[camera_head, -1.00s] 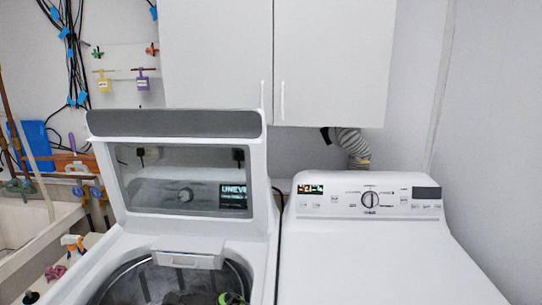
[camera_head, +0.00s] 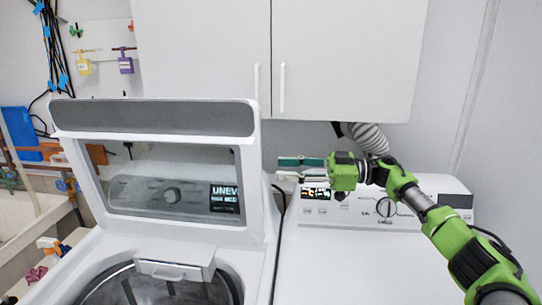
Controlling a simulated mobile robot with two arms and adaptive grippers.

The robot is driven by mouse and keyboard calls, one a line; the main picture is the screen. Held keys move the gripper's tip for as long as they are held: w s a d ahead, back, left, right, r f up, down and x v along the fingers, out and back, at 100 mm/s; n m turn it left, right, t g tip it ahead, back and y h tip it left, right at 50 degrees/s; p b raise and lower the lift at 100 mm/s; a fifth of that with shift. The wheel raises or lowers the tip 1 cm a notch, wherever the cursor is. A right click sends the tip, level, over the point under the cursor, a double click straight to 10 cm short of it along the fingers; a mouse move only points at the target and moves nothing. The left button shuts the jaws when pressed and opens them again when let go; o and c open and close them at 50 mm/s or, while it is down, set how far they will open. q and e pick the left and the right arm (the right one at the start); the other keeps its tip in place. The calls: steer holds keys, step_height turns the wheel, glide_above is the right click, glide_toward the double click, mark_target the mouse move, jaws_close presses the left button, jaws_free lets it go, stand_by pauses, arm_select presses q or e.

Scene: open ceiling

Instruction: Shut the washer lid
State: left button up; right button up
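The washer (camera_head: 254,262) is at the left of the view, with its lid (camera_head: 262,140) raised upright and its window showing the control panel behind. The drum opening (camera_head: 165,290) is uncovered. My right gripper (camera_head: 288,169) reaches in from the right and points left, above the dryer's control panel. Its fingertips are just right of the raised lid's right edge; I cannot tell whether they touch it. Its two fingers look apart with a narrow gap and nothing visible between them. My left gripper is not in view.
A white dryer (camera_head: 330,265) stands close on the right, its top clear. White cabinets (camera_head: 340,60) hang above both machines. A vent hose (camera_head: 368,138) is behind the dryer. A sink (camera_head: 30,225) with pipes and spray bottles is at the left.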

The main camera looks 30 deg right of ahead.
steer(key=shift+w+a+r+m+p, duration=0.25)
steer(key=shift+w+a+r+p, duration=0.15)
steer(key=shift+w, duration=0.1)
steer(key=shift+w+a+r+m+p, duration=0.25)
steer(key=shift+w+a+p, duration=0.05)
steer(key=shift+w+p, duration=0.15)
arm_select(q)
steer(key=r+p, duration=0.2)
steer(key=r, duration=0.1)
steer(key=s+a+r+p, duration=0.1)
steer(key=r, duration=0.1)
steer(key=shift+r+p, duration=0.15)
steer(key=shift+p, duration=0.2)
arm_select(e)
steer(key=x, duration=1)
steer(key=shift+w+f, duration=0.3)
steer(key=shift+w, duration=0.1)
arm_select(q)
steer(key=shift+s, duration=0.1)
arm_select(e)
steer(key=shift+a, duration=0.1)
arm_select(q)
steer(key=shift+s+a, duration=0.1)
arm_select(e)
jaws_close()
